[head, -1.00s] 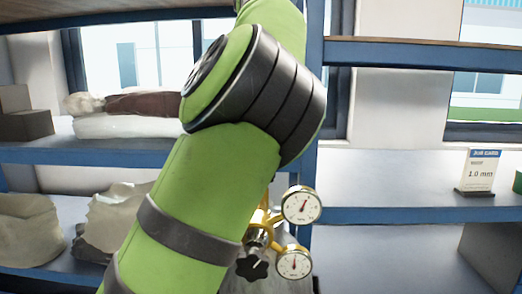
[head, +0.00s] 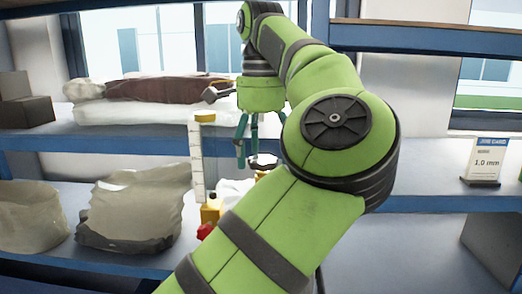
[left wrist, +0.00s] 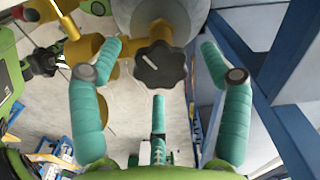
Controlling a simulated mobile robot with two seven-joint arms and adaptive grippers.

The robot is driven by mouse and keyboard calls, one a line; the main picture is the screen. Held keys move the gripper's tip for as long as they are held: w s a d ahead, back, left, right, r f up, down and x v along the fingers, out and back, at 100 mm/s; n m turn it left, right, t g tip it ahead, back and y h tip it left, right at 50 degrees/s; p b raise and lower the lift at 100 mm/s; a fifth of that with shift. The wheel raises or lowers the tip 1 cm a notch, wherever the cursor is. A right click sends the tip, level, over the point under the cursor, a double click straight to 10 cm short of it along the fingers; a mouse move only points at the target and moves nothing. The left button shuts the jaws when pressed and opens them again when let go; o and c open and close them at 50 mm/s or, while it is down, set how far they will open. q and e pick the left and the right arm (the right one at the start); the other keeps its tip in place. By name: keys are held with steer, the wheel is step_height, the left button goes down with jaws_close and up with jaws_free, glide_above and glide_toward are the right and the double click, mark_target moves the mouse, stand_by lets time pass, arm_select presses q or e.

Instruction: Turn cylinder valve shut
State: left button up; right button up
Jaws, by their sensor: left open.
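The valve's black lobed knob (left wrist: 160,66) carries a white mark and sits on a brass-yellow stem in the left wrist view. The grey cylinder (left wrist: 190,12) shows behind it at the top. My left gripper (left wrist: 161,48) is open, with one teal finger on each side of the knob and clear gaps between. In the head view my left gripper (head: 247,148) points down beyond my green arm, which hides the knob and most of the cylinder. My right gripper is not in view.
A yellow-capped white scale tube (head: 196,160) stands just left of the gripper, above a yellow fitting (head: 210,211) and a red part (head: 205,231). Blue shelving (head: 420,204) surrounds the area. Pale sacks (head: 130,212) lie at left, and a card stand (head: 484,160) is at right.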

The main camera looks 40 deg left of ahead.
arm_select(q)
steer(key=shift+s+d, duration=0.15)
steer(key=c, duration=1.1)
steer(key=shift+w, duration=0.2)
steer(key=shift+c, duration=0.2)
